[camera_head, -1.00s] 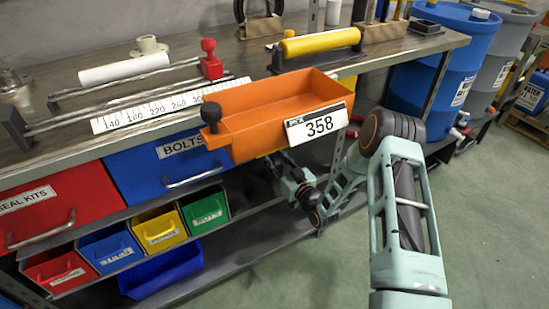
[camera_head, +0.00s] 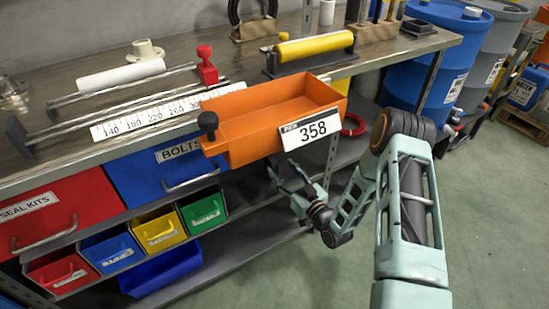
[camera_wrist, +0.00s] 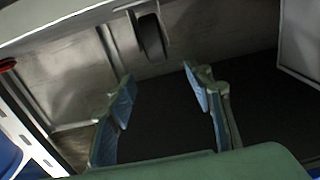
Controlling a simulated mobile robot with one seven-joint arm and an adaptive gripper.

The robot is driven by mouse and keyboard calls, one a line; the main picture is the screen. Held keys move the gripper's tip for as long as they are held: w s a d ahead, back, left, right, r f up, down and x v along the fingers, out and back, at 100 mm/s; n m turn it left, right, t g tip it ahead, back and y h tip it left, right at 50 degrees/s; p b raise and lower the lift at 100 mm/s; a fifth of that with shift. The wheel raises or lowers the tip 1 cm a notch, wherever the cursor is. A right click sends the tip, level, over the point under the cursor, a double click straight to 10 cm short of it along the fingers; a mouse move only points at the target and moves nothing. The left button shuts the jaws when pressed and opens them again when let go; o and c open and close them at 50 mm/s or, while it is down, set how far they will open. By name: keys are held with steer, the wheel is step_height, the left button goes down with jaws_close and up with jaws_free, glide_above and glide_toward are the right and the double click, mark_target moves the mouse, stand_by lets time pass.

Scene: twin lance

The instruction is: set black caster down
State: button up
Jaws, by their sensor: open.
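A black, rounded wheel-like thing (camera_wrist: 152,38), which looks like the black caster, is on the grey shelf in the wrist view. It is upright and beyond my fingertips, apart from them. My gripper (camera_wrist: 160,85) is open, with nothing between its blue-padded fingers. In the head view my gripper (camera_head: 285,172) is low in front of the bench, just below the orange tray (camera_head: 262,135). The caster cannot be made out in the head view; the tray and bench hide much of the shelf there.
The orange tray with a "PICK 358" label (camera_head: 312,129) juts out above my gripper. A blue drawer (camera_head: 150,178) and several small bins, one green (camera_head: 205,211), are to its left. A blue drum (camera_head: 435,65) stands at the right. The green floor in front is clear.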

steer(key=v, duration=0.4)
steer(key=shift+p, duration=0.3)
